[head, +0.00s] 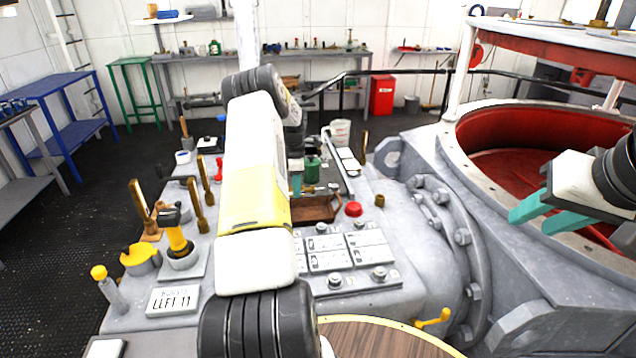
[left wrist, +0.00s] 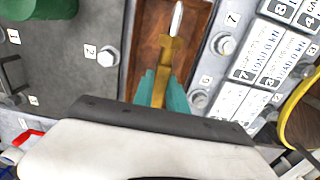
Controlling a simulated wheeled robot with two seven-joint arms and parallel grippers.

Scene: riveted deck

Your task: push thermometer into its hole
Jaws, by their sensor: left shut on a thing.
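My left gripper (head: 296,182) is mostly hidden behind my own arm in the head view. In the left wrist view its teal fingers (left wrist: 163,88) are shut on a brass piece with a thin silvery stem (left wrist: 177,18), which looks like the thermometer (left wrist: 171,52). The piece is over or in a brown tray (left wrist: 147,22); whether it touches the tray bottom is unclear. My right gripper (head: 545,213) is open and empty at the right, over the red-lined round opening. A small brass fitting (head: 379,200) stands right of the tray; I cannot tell whether it is the hole.
A green canister (head: 312,168) stands behind the tray. Brass levers (head: 145,208) and a yellow-handled tool (head: 178,232) stand at the left. The big flanged vessel (head: 465,240) blocks the right.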

